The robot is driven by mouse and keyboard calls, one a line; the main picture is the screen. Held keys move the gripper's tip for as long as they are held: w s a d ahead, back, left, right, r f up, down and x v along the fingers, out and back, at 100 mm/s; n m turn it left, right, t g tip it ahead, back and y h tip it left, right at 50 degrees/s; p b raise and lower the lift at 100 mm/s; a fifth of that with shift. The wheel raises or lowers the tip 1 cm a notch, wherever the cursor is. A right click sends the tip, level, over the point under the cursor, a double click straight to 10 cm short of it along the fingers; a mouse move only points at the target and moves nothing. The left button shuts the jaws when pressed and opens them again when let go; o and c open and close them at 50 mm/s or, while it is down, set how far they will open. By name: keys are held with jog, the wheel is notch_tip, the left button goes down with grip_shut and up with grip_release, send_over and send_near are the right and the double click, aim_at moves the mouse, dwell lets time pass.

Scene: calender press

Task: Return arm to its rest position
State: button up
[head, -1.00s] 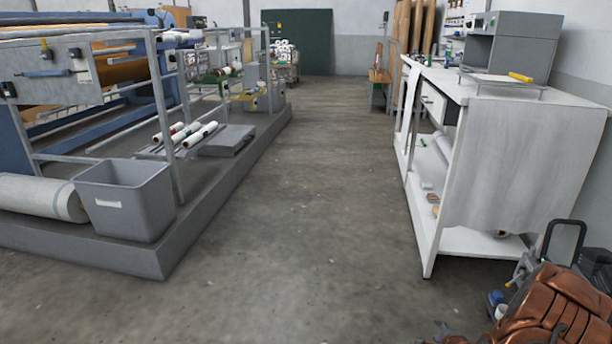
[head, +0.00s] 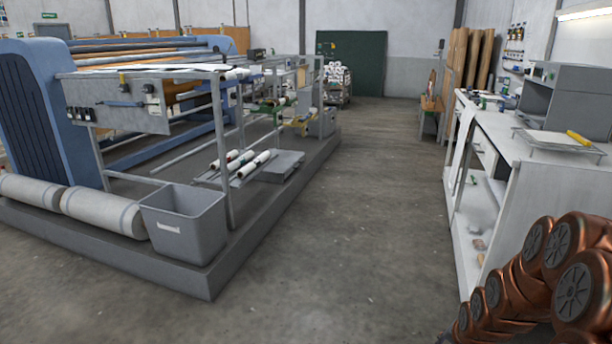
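My copper-coloured arm (head: 540,275) fills the lower right corner of the head view, with several round joint caps showing. It is folded, with its links running down and left towards the bottom edge. My gripper is not clearly in view, and I cannot see its fingers or whether it holds anything. The arm covers the lower near end of the white workbench.
On the left stands the calender press (head: 120,95) on a raised grey plinth (head: 185,285), with a grey bin (head: 185,225) and fabric rolls (head: 95,208). The white workbench (head: 535,205) is on the right. The concrete floor (head: 365,220) between them is clear.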

jog(key=s+a+r+n+g+p, duration=0.2)
jog(key=s+a+r+n+p, duration=0.25)
jog(key=r, duration=0.55)
jog(key=s+a+r+n+g+p, duration=0.1)
jog(key=s+a+r+p, duration=0.35)
jog(key=s+r, duration=0.45)
jog(key=s+a+r+n+g+p, duration=0.1)
jog(key=s+a+r+p, duration=0.3)
jog(key=s+r, duration=0.4)
jog(key=s+a+r+n+g+p, duration=0.2)
jog(key=s+a+r+n+p, duration=0.1)
jog(key=s+r, duration=0.5)
jog(key=shift+s+a+r+n+g+y+p, duration=0.15)
jog(key=shift+s+a+n+g+y+p, duration=0.15)
jog(key=shift+s+a+n+y+p, duration=0.25)
